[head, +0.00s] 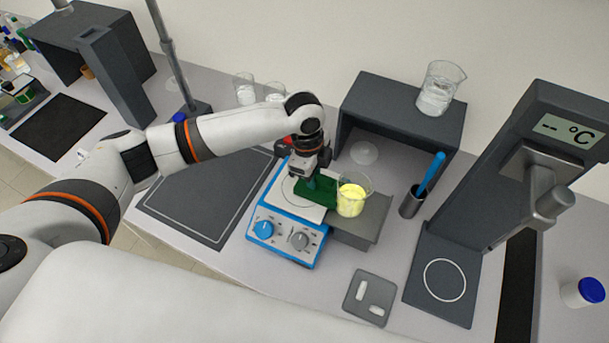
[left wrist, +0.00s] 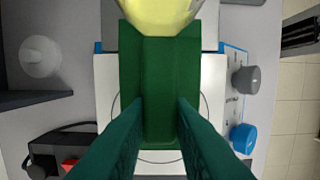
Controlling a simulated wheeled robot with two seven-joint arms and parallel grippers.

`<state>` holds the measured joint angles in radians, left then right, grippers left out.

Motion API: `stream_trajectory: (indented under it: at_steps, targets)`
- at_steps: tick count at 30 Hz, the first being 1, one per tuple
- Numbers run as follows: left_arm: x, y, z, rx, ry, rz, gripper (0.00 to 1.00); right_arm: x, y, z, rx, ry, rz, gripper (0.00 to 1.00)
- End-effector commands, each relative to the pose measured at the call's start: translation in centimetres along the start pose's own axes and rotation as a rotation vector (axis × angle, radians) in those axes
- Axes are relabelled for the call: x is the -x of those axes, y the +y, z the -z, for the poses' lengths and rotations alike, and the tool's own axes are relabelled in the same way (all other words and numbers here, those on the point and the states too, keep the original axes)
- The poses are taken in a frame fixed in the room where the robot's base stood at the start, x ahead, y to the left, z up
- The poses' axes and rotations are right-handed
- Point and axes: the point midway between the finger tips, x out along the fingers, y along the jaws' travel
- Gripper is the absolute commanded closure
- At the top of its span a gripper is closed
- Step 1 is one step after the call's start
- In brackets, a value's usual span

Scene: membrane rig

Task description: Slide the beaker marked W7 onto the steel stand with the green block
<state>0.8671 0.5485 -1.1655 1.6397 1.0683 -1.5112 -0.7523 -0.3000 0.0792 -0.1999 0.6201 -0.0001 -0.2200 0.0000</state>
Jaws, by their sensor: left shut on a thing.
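A glass beaker (head: 352,199) of yellow liquid stands upright at the right edge of the hot plate's white top (head: 291,206), over the near-left part of the steel stand (head: 371,222). I cannot read a W7 mark on it. The green block (head: 317,194) lies to its left above the white top, its end against or very near the beaker. My left gripper (head: 309,180) is shut on the block from above. In the left wrist view the block (left wrist: 160,75) spans from the fingers to the beaker (left wrist: 160,10), which is cut by the frame edge. My right gripper is not in view.
The blue-sided hot plate has two knobs (head: 264,229) in front. A dark shelf (head: 394,112) with a clear beaker (head: 439,88) on top stands behind. A cup with a blue-handled tool (head: 412,203) stands right of the stand. A small tray (head: 370,297) with white bars lies in front.

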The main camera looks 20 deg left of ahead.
Motion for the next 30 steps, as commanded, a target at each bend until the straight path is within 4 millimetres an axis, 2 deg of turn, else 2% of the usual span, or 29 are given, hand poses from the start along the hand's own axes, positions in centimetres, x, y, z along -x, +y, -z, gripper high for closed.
stream_trajectory:
  at_steps: [13,30]
  targets:
    - [0.0,0.0,-0.3,-0.001,-0.001,0.000,1.00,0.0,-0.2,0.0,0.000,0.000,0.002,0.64]
    - [-0.3,0.0,-2.3,-0.001,-0.001,0.000,1.00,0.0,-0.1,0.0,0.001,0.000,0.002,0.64]
